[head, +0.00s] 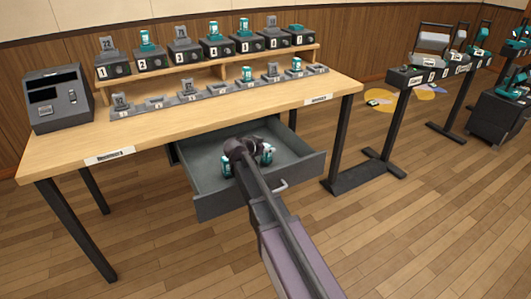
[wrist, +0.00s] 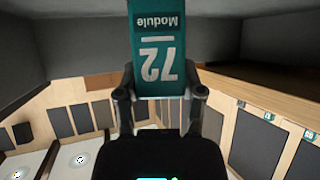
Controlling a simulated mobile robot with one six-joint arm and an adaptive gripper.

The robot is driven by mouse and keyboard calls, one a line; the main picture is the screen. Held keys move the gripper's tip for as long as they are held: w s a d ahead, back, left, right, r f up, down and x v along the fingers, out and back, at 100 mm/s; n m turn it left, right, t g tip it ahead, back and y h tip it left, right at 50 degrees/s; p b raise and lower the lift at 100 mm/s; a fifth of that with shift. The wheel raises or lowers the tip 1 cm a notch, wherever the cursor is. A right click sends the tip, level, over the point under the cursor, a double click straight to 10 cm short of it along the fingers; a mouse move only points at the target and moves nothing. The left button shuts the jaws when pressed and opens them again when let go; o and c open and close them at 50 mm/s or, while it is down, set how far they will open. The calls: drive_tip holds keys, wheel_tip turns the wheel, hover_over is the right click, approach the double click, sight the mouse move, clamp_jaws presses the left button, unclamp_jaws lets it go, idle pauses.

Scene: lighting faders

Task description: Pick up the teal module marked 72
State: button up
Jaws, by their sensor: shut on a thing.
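The teal module marked 72 (wrist: 158,62) shows in the wrist view, its white label upside down. My gripper (wrist: 160,88) has a finger on each side of its lower end and is shut on it. In the head view my gripper (head: 243,152) is over the open drawer (head: 205,188) under the bench. Teal and white module shapes show at its left (head: 226,164) and right (head: 267,156). Their numbers are too small to read there, and my arm hides part of the drawer.
The wooden bench (head: 150,135) above the drawer carries a grey terminal (head: 55,98), numbered chargers and a row of grey cradles, some with teal modules. The drawer's front wall and handle (head: 281,186) are close to my arm. A dark-legged rack (head: 372,130) stands right of the bench.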

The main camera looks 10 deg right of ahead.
drive_tip(key=shift+r, duration=0.1)
wheel_tip(320, 180, up, 10)
drive_tip(key=p, duration=1)
idle(0.8)
